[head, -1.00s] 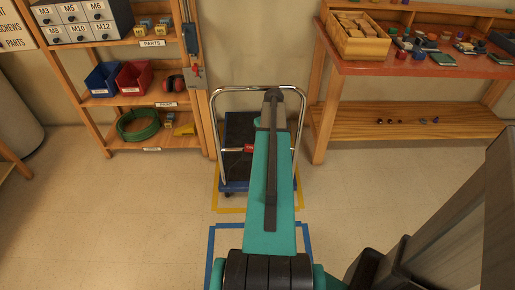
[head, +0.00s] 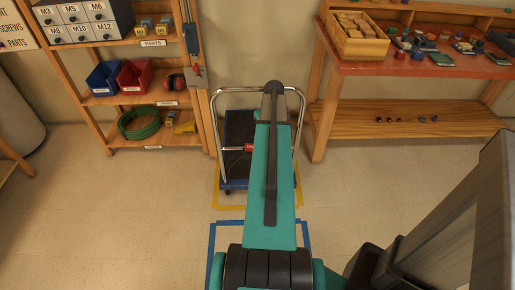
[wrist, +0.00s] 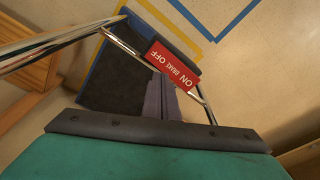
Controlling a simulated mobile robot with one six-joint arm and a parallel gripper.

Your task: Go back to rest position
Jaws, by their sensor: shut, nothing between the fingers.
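My arm reaches forward over a hand trolley in the head view, and my gripper is hidden there behind the arm. In the wrist view my gripper (wrist: 161,82) shows as two dark grey fingers lying together, shut and empty. They hang above the trolley's dark deck (wrist: 112,80). A red plate (wrist: 171,65) marked ON BRAKE OFF sits on a metal bar just beyond the fingertips; I cannot tell the gap between them. The trolley (head: 238,124) has a chrome handle and blue edging in the head view.
The trolley's chrome handle (wrist: 60,40) passes close by on the wrist view's left. A parts shelf (head: 150,98) stands at the left and a red-topped workbench (head: 400,66) at the right. Open floor (head: 120,215) lies at the front left, beside a blue taped outline (head: 212,240).

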